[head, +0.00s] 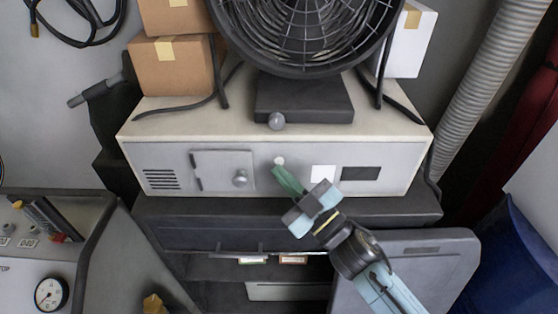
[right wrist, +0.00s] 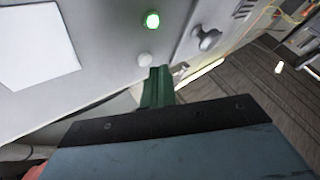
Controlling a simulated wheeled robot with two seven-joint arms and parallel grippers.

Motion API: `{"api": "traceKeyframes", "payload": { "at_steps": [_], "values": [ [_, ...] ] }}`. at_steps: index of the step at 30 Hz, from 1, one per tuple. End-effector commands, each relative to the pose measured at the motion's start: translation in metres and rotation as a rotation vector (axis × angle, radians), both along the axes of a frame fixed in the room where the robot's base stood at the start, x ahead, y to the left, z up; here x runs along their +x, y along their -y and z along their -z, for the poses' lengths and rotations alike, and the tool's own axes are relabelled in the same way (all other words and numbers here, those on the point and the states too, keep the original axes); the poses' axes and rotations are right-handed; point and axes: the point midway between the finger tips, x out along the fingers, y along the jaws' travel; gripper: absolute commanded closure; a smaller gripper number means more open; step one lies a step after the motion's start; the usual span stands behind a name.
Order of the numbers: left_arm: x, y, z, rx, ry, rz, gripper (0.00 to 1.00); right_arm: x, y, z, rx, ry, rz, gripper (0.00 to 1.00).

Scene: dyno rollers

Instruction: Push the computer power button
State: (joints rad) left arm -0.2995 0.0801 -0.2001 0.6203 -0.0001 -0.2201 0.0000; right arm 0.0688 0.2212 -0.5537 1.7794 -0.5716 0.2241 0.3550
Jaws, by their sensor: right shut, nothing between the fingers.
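The computer (head: 400,172) is a wide pale grey box on a dark cabinet in the head view. Its front carries a small round white button (head: 280,161), which also shows in the right wrist view (right wrist: 144,60). A lit green round light (right wrist: 152,20) is near this button in the right wrist view; I cannot make it out in the head view. My right gripper (head: 276,172) is shut and empty, its green fingertips close to the white button. They also show in the right wrist view (right wrist: 158,84). I cannot tell whether they touch it. My left gripper is not in view.
A black fan (head: 304,100) stands on the computer. Its front has a small door with a knob (head: 240,178) left of the button and a white label (head: 323,175) to the right. Cardboard boxes (head: 172,65) are behind left; a blue bin (head: 500,255) is at right.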

Motion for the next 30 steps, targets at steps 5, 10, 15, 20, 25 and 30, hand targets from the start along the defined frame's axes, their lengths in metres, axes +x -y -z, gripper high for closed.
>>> {"api": "traceKeyframes", "payload": {
  "at_steps": [5, 10, 15, 20, 25, 30],
  "values": [
    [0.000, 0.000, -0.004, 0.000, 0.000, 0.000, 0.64, -0.009, 0.000, 0.000, 0.000, -0.003, -0.001, 1.00],
    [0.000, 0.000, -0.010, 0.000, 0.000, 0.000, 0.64, -0.026, 0.000, 0.000, 0.000, -0.004, 0.001, 1.00],
    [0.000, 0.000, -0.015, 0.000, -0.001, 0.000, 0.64, -0.043, 0.000, -0.001, 0.000, -0.003, 0.000, 1.00],
    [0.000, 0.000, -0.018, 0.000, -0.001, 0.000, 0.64, -0.056, 0.000, 0.000, 0.001, -0.002, 0.000, 1.00],
    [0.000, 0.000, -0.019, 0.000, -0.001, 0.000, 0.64, -0.060, 0.000, 0.000, 0.000, 0.000, 0.000, 1.00],
    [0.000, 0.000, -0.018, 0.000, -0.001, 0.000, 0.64, -0.060, 0.000, 0.000, 0.000, 0.000, 0.000, 1.00]
  ]
}}
